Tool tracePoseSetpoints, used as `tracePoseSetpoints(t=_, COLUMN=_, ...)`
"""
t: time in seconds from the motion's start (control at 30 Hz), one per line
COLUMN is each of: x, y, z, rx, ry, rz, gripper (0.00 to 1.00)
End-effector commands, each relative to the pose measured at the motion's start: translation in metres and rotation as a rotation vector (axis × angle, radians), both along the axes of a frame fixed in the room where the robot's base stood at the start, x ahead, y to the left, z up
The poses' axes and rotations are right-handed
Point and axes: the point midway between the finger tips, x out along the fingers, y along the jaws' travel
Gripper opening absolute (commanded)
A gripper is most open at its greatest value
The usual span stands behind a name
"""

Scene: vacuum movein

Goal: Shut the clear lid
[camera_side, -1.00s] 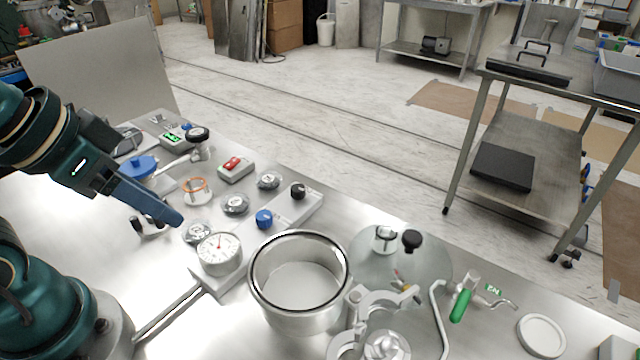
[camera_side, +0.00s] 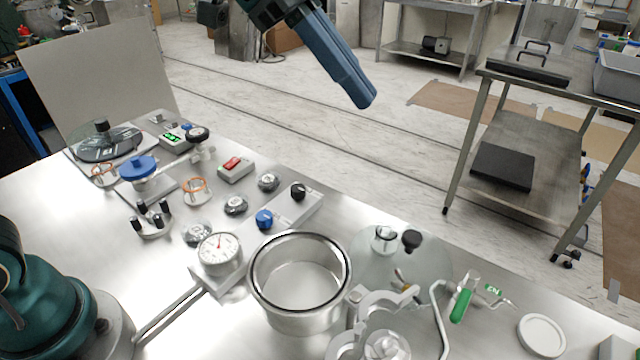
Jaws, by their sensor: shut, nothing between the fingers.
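The clear lid (camera_side: 433,262) is a see-through round disc with a black knob (camera_side: 412,240). It is off to the right of the steel pot (camera_side: 257,290), whose round mouth is uncovered. A metal clamp-like bracket (camera_side: 378,304) stands in front of the lid, beside the pot; I cannot tell how the lid is joined to it. My gripper (camera_side: 365,98) is shut and empty, raised high above the far edge of the bench, well apart from the lid and pot.
A dial gauge (camera_side: 219,253) and blue and black knobs stand left of the pot. Another clear disc (camera_side: 92,147) lies at the back left.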

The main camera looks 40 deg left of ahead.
Motion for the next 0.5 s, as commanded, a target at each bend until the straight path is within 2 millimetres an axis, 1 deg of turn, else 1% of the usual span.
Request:
tracePoseSetpoints(t=0.03, x=0.010, y=-0.010, z=-0.008, rx=-0.013, ry=0.002, rz=-0.053, gripper=0.00)
tracePoseSetpoints(t=0.1, x=0.020, y=-0.024, z=-0.018, rx=-0.035, ry=0.002, rz=-0.124, gripper=0.00)
tracePoseSetpoints(t=0.23, x=0.034, y=-0.046, z=-0.042, rx=-0.070, ry=0.024, rz=-0.208, gripper=0.00)
tracePoseSetpoints(t=0.37, x=0.042, y=-0.059, z=-0.070, rx=-0.088, ry=0.075, rz=-0.231, gripper=0.00)
tracePoseSetpoints(t=0.4, x=0.042, y=-0.061, z=-0.078, rx=-0.086, ry=0.091, rz=-0.235, gripper=0.00)
tracePoseSetpoints(t=0.5, x=0.041, y=-0.065, z=-0.095, rx=-0.081, ry=0.130, rz=-0.241, gripper=0.00)
